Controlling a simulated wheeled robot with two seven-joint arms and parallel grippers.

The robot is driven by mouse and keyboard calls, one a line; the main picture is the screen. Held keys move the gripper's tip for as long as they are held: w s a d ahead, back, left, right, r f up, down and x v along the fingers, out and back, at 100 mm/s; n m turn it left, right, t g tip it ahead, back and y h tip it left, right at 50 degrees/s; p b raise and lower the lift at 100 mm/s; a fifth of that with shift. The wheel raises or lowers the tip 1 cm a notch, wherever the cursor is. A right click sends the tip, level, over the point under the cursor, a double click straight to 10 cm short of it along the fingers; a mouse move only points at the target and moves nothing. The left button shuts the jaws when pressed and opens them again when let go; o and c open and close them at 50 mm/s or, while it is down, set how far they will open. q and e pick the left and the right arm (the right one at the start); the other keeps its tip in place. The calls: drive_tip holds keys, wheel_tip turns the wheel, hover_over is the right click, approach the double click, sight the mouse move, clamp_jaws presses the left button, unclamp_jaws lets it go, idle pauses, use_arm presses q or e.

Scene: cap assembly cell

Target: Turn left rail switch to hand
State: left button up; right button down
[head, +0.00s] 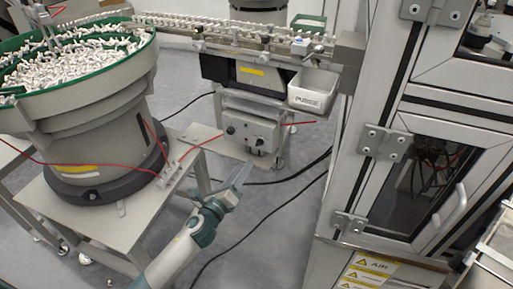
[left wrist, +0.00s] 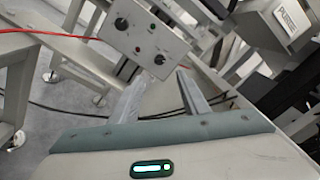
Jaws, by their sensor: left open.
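A light grey control box (head: 250,128) hangs under the linear rail (head: 250,42) in the head view. It has a dark knob on its left (head: 230,130) and another dark knob lower right. In the left wrist view the box (left wrist: 150,32) shows tilted, with a larger dark knob (left wrist: 121,23), a smaller dark knob (left wrist: 159,59) and small indicators between them. The knob settings are too small to read. My left gripper (head: 246,172) is open and empty, below and in front of the box, apart from it. Its two fingers (left wrist: 160,86) point toward the box. My right gripper is not in view.
A bowl feeder (head: 100,110) full of small white parts stands on a table at left. A red cable (head: 100,168) runs across that table. A white PURGE bin (head: 313,88) hangs right of the box. A framed cabinet (head: 345,170) fills the right. Open floor shows between.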

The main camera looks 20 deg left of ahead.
sight(258, 145)
use_arm(q)
drive_tip(key=w, duration=0.4)
drive_tip(key=w+d, duration=0.1)
drive_tip(key=w, duration=0.7)
drive_tip(key=shift+w+d, duration=0.15)
drive_tip(key=shift+d, duration=0.15)
clamp_jaws()
